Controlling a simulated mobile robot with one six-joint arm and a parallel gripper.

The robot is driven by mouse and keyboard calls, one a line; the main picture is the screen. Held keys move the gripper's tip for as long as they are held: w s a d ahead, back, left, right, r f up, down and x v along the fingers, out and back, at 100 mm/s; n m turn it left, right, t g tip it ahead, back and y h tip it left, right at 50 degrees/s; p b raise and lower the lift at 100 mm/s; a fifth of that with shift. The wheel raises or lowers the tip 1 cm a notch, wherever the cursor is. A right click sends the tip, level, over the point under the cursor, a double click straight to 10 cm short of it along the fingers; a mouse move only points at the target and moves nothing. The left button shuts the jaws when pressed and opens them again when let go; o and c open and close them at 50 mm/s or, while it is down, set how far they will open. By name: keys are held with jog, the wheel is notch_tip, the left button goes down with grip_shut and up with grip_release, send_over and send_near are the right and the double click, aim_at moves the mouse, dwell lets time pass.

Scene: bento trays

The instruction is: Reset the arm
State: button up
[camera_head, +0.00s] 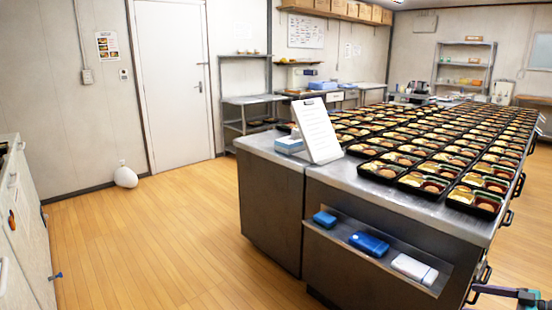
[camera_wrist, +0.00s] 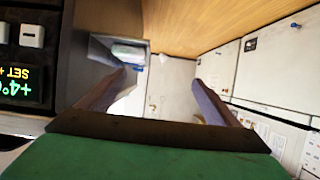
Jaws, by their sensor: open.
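Pale cabinet fronts show beyond the gap.
A steel counter (camera_head: 270,150) carries many filled black bento trays (camera_head: 475,200), a clipboard (camera_head: 316,130) and a blue-white box (camera_head: 289,145). Its lower shelf holds blue boxes (camera_head: 368,243). A lit display (camera_wrist: 24,90) is left in the wrist view. Wooden floor (camera_head: 150,240) is open.

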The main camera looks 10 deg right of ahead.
jog(key=w+a+f+n+g+y+p, duration=0.25)
jog(key=w+a, duration=0.35)
jog(key=a, duration=0.4)
jog(key=w+a+f+n+g+y+p, duration=0.15)
jog(key=w+a+f, duration=0.25)
jog(key=w+a, duration=0.5)
jog(key=s+a+f+g+p, duration=0.15)
jog(key=a+f, duration=0.25)
jog(key=a, duration=0.4)
jog(key=s+a+f+g, duration=0.1)
jog(key=a+f+g, duration=0.2)
jog(key=a, duration=0.6)
jog(key=s+a+f+g, duration=0.15)
jog(key=a+f, duration=0.25)
jog(key=a, duration=0.4)
jog(key=s+a+f+m+g+h+p, duration=0.1)
jog(key=s+a+f+g+h+p, duration=0.1)
jog(key=s+a+f+g, duration=0.4)
jog(key=s+a+f+g+h+p, duration=0.15)
jog(key=s+a+f, duration=0.35)
jog(key=s+a, duration=0.55)
jog(key=s+d+f+m+h+p, duration=0.15)
jog(key=s+f+h, duration=0.3)
jog(key=s, duration=0.55)
jog(key=d+f+m+h, duration=0.1)
jog(key=d+m+h, duration=0.2)
jog(key=d+m, duration=0.4)
jog(key=shift+m+t, duration=0.35)
jog(key=shift+m, duration=0.3)
